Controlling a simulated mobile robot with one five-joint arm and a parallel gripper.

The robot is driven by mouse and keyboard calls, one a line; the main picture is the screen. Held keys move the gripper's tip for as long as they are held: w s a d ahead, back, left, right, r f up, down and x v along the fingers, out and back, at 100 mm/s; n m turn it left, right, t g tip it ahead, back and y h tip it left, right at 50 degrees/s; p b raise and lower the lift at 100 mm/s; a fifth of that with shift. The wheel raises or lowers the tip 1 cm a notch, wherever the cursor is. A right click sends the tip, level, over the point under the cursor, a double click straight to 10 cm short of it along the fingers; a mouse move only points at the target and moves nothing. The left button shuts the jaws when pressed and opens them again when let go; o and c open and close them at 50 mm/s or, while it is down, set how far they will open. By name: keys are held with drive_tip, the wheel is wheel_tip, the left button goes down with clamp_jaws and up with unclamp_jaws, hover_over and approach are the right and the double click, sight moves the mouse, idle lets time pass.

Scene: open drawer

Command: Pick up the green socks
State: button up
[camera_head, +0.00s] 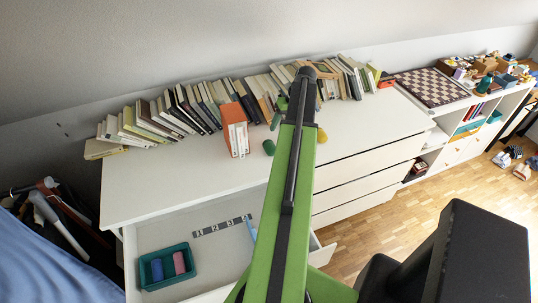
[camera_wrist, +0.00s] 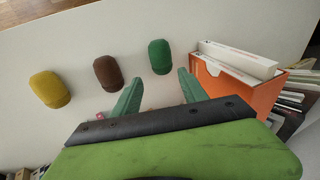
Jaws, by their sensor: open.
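The green socks (camera_wrist: 160,57) are a rolled bundle on the white dresser top. In the wrist view they lie just beyond my gripper (camera_wrist: 160,76), whose two green fingers are apart with nothing between them. The socks sit in line with the gap, apart from the fingertips. In the head view the green socks (camera_head: 269,147) lie just left of my arm, near the orange box. My arm hides much of the gripper there.
A brown roll (camera_wrist: 107,73) and a yellow roll (camera_wrist: 49,89) lie left of the green socks. The orange box (camera_wrist: 235,85) of books stands close on the right. Books (camera_head: 180,107) line the wall. The open drawer holds a teal tray (camera_head: 142,276) with blue and pink rolls.

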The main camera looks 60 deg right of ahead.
sight(272, 144)
drive_tip(key=b+x, duration=0.4)
drive_tip(key=x, duration=0.2)
drive_tip(key=shift+f, duration=0.2)
drive_tip(key=shift+w+a+f+b, duration=0.1)
drive_tip(key=shift+b, duration=0.25)
drive_tip(key=b+x, duration=0.5)
drive_tip(key=shift+s+a+f, duration=0.1)
drive_tip(key=shift+s+a, duration=0.1)
drive_tip(key=shift+s, duration=0.05)
drive_tip(key=c, duration=1)
